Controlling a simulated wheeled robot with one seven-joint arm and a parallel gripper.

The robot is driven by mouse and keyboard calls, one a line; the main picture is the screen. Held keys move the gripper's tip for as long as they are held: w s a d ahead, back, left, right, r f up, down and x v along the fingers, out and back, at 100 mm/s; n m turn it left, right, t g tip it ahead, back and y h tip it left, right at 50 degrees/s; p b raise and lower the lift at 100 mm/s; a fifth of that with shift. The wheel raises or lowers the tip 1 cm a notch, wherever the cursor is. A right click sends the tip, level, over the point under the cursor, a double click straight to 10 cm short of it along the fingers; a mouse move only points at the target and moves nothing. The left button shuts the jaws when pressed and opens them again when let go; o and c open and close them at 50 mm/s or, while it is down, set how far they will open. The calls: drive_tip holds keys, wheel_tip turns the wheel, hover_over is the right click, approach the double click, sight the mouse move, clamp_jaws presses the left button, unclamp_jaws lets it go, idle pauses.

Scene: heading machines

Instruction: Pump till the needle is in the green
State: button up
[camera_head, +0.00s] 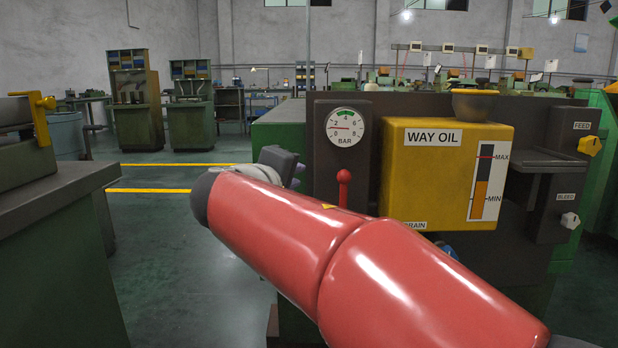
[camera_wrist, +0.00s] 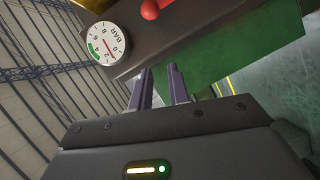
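The pressure gauge (camera_head: 345,127) is a white dial marked BAR on the dark panel. Its red needle points left, near the low numbers, outside the green arc at the top of the dial. The gauge also shows, rotated, in the wrist view (camera_wrist: 104,44). Below it stands a pump lever with a red knob (camera_head: 343,177); the knob also shows at the top of the wrist view (camera_wrist: 150,10). My gripper (camera_head: 297,175) is left of the panel, apart from the lever. In the wrist view its two purple fingers (camera_wrist: 160,69) are apart with nothing between them.
A yellow WAY OIL tank (camera_head: 440,160) with a level window stands right of the panel. A yellow FEED knob (camera_head: 589,145) and a pale BLEED knob (camera_head: 570,220) are farther right. A green machine (camera_head: 40,230) stands at the left, with open floor between.

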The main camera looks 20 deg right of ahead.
sight(342, 190)
drive_tip(key=o, duration=0.4)
drive_tip(key=d+f+n+p, duration=0.1)
drive_tip(key=n, duration=0.1)
drive_tip(key=n+h+p, duration=0.1)
drive_tip(key=n, duration=0.2)
drive_tip(key=d+f+n+g+p, duration=0.1)
drive_tip(key=n, duration=0.2)
drive_tip(key=shift+w+d+f+h+p, duration=0.3)
drive_tip(key=shift+w+f, duration=0.05)
drive_tip(key=w+d+f+n+p, duration=0.1)
drive_tip(key=d+n, duration=0.2)
drive_tip(key=w+d+f+n+h+p, duration=0.1)
drive_tip(key=w+d+n, duration=0.1)
drive_tip(key=d+n, duration=0.1)
drive_tip(key=w+d+f+n+h+p, duration=0.1)
drive_tip(key=d+n, duration=0.1)
drive_tip(key=n, duration=0.2)
drive_tip(key=shift+w+d+f+n+g, duration=0.2)
drive_tip(key=shift+d+f+n+g, duration=0.1)
drive_tip(key=shift+d+n, duration=0.1)
clamp_jaws()
